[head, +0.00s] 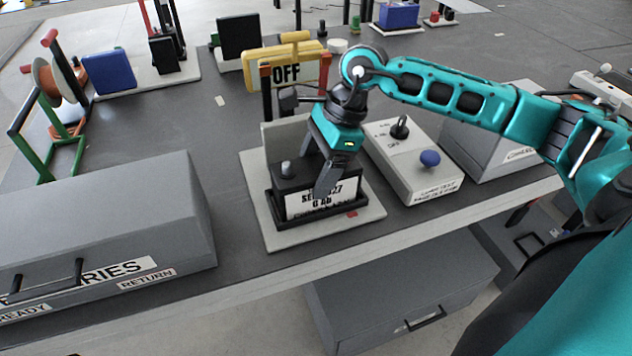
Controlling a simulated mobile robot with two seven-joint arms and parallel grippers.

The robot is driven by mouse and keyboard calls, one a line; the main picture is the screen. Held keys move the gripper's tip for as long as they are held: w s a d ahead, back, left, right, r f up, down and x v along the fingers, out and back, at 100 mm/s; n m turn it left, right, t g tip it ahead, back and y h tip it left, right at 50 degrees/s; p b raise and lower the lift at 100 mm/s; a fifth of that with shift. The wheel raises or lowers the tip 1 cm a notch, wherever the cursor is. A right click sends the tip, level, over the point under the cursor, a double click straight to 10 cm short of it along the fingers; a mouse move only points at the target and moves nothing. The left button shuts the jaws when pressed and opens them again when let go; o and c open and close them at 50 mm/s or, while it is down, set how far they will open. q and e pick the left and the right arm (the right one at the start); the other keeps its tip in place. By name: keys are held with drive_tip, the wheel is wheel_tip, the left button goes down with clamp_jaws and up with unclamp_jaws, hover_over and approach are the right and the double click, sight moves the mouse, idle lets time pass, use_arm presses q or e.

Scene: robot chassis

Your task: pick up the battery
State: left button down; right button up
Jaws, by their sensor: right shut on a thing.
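The battery (290,199) is a dark block with a white label on its front and a light terminal post on top. It sits in a black tray on a light grey base plate (270,239). My right gripper (326,184) reaches down from the right and is shut on the battery near the label's right side. The fingers hide part of the label and the battery's right end. The battery appears upright and within its tray; I cannot tell whether it is lifted. My left gripper is not in view.
A yellow-framed OFF sign (287,72) stands behind the battery. A grey control box (415,165) with knobs is to the right. A large grey batteries box (110,225) is at left. A cable reel (55,85) and a blue block (108,72) stand farther back.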

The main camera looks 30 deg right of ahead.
clamp_jaws()
drive_tip(key=shift+w+r, duration=0.15)
drive_tip(key=shift+r, duration=0.1)
idle(0.3)
drive_tip(key=shift+r, duration=0.1)
